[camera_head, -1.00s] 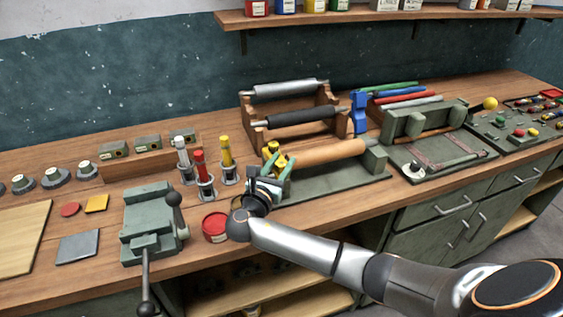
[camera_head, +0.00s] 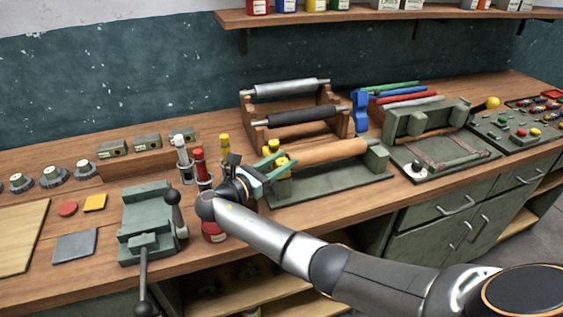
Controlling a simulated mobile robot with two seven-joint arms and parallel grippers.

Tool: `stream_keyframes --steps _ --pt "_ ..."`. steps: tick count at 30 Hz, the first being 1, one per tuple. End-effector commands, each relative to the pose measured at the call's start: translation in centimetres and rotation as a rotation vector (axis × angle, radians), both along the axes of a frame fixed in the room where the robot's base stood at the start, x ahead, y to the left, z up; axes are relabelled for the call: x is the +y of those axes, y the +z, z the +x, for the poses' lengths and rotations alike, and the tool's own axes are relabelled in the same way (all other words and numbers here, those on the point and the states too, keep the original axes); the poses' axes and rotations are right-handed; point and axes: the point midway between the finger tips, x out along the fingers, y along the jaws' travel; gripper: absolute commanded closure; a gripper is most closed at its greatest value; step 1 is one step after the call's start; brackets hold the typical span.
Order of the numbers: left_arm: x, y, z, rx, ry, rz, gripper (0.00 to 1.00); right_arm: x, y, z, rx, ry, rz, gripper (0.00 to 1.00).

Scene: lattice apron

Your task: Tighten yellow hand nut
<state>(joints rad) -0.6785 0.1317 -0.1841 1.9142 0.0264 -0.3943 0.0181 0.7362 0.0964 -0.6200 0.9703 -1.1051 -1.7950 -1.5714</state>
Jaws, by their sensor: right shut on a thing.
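The yellow hand nut (camera_head: 282,159) is at the left end of the green roller stand (camera_head: 335,184), beside the wooden roller (camera_head: 330,151). My right gripper (camera_head: 279,163) reaches it from the left. Its teal fingers are shut on the nut, one on the far side and one on the near side. The fingers hide part of the nut and its thread, so I cannot tell how far it is screwed in. My left gripper is not in view.
Upright red (camera_head: 200,162), white and yellow-topped tools stand close left of my gripper. A red tin (camera_head: 213,232) is partly hidden behind my arm. A green vise (camera_head: 147,222) stands further left. A wooden rack (camera_head: 305,106) with rollers stands behind.

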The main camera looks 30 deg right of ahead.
Motion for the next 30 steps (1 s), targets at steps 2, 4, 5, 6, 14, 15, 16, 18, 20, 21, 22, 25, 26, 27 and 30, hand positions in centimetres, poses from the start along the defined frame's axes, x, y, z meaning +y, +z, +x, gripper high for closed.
stream_keyframes --steps 2,4,5,6,14,15,16,18,20,21,22,25,26,27,30 --pt "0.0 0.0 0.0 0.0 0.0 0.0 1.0 -0.2 0.1 0.0 -0.003 -0.002 -0.003 1.0" --pt "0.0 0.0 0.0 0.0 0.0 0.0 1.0 -0.2 0.1 0.0 -0.004 -0.002 -0.002 1.0" --pt "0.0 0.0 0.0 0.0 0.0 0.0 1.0 -0.2 0.1 0.0 -0.004 -0.002 -0.002 1.0" --pt "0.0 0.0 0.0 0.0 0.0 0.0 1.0 -0.2 0.1 0.0 -0.004 -0.002 -0.002 1.0" --pt "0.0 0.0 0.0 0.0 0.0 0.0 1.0 -0.1 0.1 0.0 -0.002 0.0 -0.002 0.45" --pt "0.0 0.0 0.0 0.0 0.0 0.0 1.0 -0.1 0.1 0.0 -0.002 0.0 -0.002 0.45" --pt "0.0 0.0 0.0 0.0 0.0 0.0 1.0 -0.1 0.1 0.0 -0.002 0.0 -0.001 0.45" --pt "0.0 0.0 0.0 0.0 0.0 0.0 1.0 0.1 0.0 0.0 -0.002 0.001 -0.001 0.45" --pt "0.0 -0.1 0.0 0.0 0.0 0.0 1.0 0.5 0.0 -0.1 -0.001 0.002 0.0 0.45" --pt "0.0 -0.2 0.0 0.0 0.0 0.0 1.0 1.0 0.0 -0.1 -0.001 0.003 0.001 0.45" --pt "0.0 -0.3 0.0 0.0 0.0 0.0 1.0 1.4 -0.1 -0.2 -0.001 0.004 0.001 0.45" --pt "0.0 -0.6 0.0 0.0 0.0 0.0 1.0 3.3 -0.1 -0.6 -0.002 0.004 0.001 0.45" --pt "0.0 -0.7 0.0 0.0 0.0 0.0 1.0 4.0 -0.1 -0.8 -0.003 0.004 0.002 0.45" --pt "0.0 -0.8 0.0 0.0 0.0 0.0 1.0 4.9 -0.2 -0.9 -0.003 0.005 0.003 0.45" --pt "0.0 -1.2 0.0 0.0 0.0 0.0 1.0 7.1 -0.1 -1.4 -0.002 0.004 0.001 0.45"
